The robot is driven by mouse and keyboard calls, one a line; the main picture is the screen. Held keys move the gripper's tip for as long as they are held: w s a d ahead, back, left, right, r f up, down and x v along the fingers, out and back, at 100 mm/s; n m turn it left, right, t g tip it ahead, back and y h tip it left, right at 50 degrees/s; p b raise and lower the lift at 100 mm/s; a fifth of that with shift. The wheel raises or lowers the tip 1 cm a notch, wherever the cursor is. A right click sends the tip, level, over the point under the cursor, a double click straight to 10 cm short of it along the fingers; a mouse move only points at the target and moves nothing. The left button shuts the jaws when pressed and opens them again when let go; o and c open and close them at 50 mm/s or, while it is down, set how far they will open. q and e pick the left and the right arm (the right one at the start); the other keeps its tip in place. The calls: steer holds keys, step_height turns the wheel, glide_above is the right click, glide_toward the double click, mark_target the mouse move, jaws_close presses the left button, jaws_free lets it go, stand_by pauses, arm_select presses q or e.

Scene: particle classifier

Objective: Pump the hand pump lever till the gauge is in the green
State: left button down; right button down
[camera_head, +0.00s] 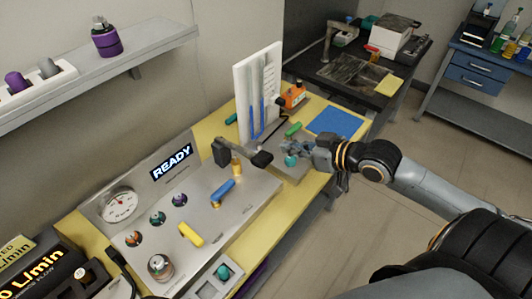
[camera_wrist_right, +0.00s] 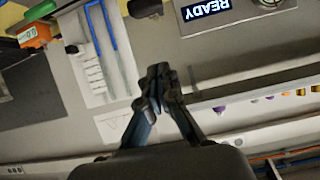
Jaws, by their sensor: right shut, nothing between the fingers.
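A round white gauge (camera_head: 118,205) is set in the sloped metal panel at the left; its needle is too small to read. A dark pump body (camera_head: 222,151) stands at the panel's far right end, with a dark lever reaching right to a black grip (camera_head: 262,159) above a brass-coloured fitting. My right gripper (camera_head: 289,146) is shut and empty, a little to the right of the grip and apart from it. In the right wrist view its closed fingertips (camera_wrist_right: 160,78) have nothing between them. My left gripper is not in view.
A lit READY display (camera_head: 171,162) sits above several knobs, a blue handle (camera_head: 223,192) and a yellow handle (camera_head: 190,234). A teal piece (camera_head: 290,160) lies just below my right gripper.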

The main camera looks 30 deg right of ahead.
steer(key=p, duration=0.3)
glide_above(266, 159)
step_height(266, 159, down, 4)
steer(key=shift+a+r, duration=0.1)
steer(key=shift+r, duration=0.1)
step_height(266, 159, down, 4)
steer(key=shift+w+r+p, duration=0.1)
steer(key=shift+r+p, duration=0.15)
steer(key=shift+p, duration=0.3)
steer(key=shift+s+f, duration=0.25)
steer(key=shift+f, duration=0.3)
steer(key=shift+w, duration=0.1)
steer(key=shift+f, duration=0.1)
